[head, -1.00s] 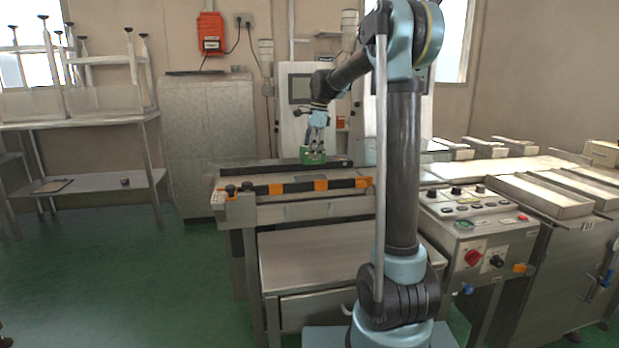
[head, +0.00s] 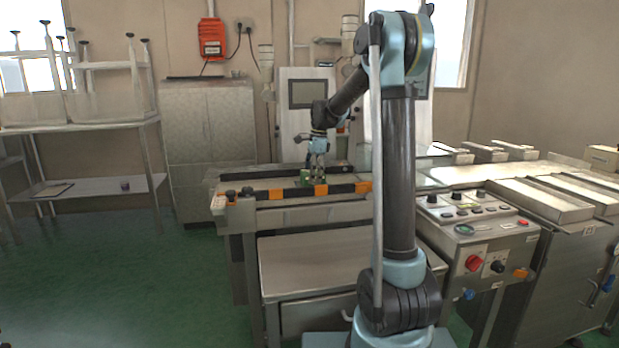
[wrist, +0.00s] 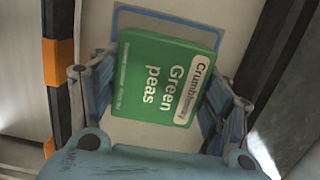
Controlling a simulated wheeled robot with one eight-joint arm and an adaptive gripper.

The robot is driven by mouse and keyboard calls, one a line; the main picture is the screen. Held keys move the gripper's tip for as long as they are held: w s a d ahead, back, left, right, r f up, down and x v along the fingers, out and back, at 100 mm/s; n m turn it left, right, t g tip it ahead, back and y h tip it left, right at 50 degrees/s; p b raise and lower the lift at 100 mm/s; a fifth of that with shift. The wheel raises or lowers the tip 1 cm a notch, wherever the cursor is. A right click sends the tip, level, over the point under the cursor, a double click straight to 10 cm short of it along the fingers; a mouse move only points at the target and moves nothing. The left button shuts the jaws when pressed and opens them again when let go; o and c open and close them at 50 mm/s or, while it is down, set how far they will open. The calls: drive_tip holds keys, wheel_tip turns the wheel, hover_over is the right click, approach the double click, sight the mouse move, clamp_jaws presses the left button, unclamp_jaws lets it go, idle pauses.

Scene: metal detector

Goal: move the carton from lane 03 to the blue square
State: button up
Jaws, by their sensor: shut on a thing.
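The blue square is a blue outline (wrist: 128,10) on the pale surface beneath the carton. The carton covers part of it and looks tilted against it. I cannot tell whether the carton touches the surface. No lane 03 marking is readable.
An orange-black striped rail (head: 292,192) runs along the front edge, close to my gripper; it shows at left in the wrist view (wrist: 55,62). A dark rail (head: 270,170) lies behind. A control panel (head: 475,215) stands at right.

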drive_tip(key=o, duration=1.2)
drive_tip(key=shift+o, duration=0.2)
wheel_tip(320, 180, up, 12)
drive_tip(key=d, duration=0.2)
drive_tip(key=s+d+f+n, duration=0.2)
drive_tip(key=s+d+n, duration=0.25)
drive_tip(key=s, duration=0.65)
drive_tip(key=s+d+f+n+t, duration=0.1)
drive_tip(key=s+d+f+n, duration=0.2)
drive_tip(key=s+f, duration=0.4)
drive_tip(key=s+d+f+n+h, duration=0.1)
drive_tip(key=s+d+f+n, duration=0.2)
drive_tip(key=s+f, duration=0.5)
drive_tip(key=s+d+f+n+t, duration=0.1)
drive_tip(key=s+d+f+n, duration=0.2)
drive_tip(key=s, duration=1.2)
drive_tip(key=shift+s+d+f+n+t+h, duration=0.1)
drive_tip(key=shift+f+n+t+h, duration=0.1)
drive_tip(key=shift+f+n, duration=0.7)
drive_tip(key=shift+d+f+n+t+h, duration=0.1)
drive_tip(key=shift+f+n+h, duration=0.2)
drive_tip(key=shift+f, duration=1.05)
